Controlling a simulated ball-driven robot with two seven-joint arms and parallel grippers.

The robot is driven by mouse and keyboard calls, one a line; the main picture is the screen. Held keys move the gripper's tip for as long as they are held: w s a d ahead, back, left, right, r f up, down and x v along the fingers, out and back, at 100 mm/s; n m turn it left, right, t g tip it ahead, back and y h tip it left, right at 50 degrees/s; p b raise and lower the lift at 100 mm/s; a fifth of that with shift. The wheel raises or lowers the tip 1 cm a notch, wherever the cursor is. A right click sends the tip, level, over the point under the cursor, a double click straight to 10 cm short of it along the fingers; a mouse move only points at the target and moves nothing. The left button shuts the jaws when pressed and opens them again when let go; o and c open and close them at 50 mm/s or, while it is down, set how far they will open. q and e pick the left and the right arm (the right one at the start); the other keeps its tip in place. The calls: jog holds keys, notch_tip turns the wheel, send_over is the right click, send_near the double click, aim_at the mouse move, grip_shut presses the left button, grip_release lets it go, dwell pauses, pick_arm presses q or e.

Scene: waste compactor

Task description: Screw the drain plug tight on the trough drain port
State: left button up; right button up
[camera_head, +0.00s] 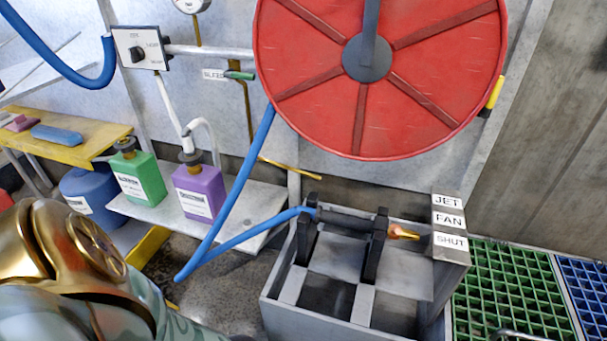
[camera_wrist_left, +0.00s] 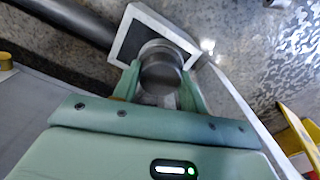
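My left gripper (camera_wrist_left: 160,82) has its two green fingers on either side of a round dark-grey metal piece, which looks like the drain plug (camera_wrist_left: 161,74). The fingertips appear to touch its sides. Behind the plug is a pale square frame with a dark inside (camera_wrist_left: 135,36), perhaps around the drain port; the port and any thread are hidden, so I cannot tell how far the plug is seated. In the head view my left arm fills the lower left corner and its gripper is hidden. My right gripper is in neither view.
A red hose reel (camera_head: 330,110) hangs above a grey stand (camera_head: 345,325) holding the blue hose's nozzle (camera_head: 402,233). Green (camera_head: 140,180) and purple (camera_head: 199,192) bottles stand on a low shelf. A yellow shelf (camera_head: 85,140) is at left. A dark pipe (camera_wrist_left: 65,20) runs beside the square frame.

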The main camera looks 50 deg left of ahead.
pick_arm(q)
jog(key=shift+o, duration=1)
jog(key=c, duration=0.3)
jog(key=m, duration=0.6)
jog(key=o, duration=1.2)
jog(key=shift+c, duration=0.6)
jog(key=shift+r+p, duration=0.45)
jog(key=shift+r, duration=0.1)
notch_tip(320, 180, up, 6)
jog(key=p, duration=0.5)
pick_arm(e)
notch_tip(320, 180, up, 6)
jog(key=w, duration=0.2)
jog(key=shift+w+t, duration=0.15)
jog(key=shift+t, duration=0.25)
